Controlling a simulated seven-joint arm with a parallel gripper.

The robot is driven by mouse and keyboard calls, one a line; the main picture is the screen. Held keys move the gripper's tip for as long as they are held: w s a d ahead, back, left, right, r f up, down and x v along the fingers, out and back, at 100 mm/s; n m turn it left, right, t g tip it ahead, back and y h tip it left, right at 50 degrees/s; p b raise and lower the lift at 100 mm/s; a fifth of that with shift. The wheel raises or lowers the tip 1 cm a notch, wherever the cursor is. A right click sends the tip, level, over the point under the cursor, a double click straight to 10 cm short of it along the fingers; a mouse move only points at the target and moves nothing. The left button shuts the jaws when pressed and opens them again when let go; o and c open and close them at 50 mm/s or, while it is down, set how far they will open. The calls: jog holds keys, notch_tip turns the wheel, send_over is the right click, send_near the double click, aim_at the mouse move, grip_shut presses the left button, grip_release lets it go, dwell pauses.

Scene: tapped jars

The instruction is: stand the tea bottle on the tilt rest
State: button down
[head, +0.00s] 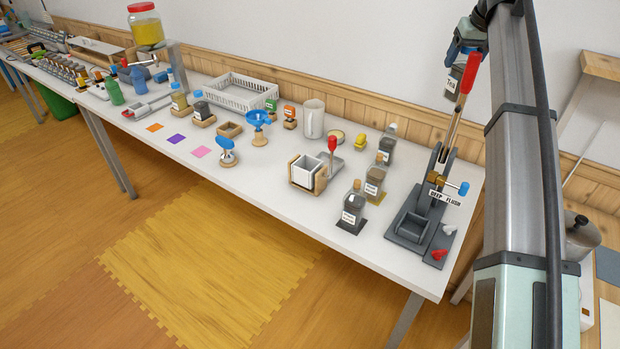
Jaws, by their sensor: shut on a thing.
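My gripper (459,62) is high at the upper right, above the back right of the table. A red lever handle stands in front of part of the bottle. I cannot tell for sure which thing is the tilt rest. A small empty wooden holder (229,130) stands mid-table, far to the left of my gripper. A wooden stand with a white cup (304,173) sits nearer.
A grey stand (409,229) marked "DEEP FLUSH" rises below my gripper with its tall red lever (470,73). Labelled bottles (352,208) stand left of it. The table's front strip is mostly clear.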

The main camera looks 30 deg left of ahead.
jog(key=s+a+n, duration=0.1)
jog(key=s+a, duration=0.1)
jog(key=a, duration=0.5)
jog(key=s+a+f+n+g+y, duration=0.1)
jog(key=s+a+f+n, duration=0.1)
jog(key=s+a+f, duration=0.6)
jog(key=s+a+f+n+g, duration=0.15)
jog(key=s+a+f, duration=0.35)
jog(key=a, duration=0.5)
jog(key=s+a+f+n+y, duration=0.1)
jog(key=s+a+f+n, duration=0.3)
jog(key=s+a, duration=0.5)
notch_tip(320, 180, down, 11)
jog(key=m, duration=0.1)
jog(key=shift+w+d, duration=0.15)
jog(key=shift+f, duration=0.15)
jog(key=shift+c, duration=0.7)
grip_release()
jog(key=v, duration=1.2)
jog(key=shift+r, duration=0.2)
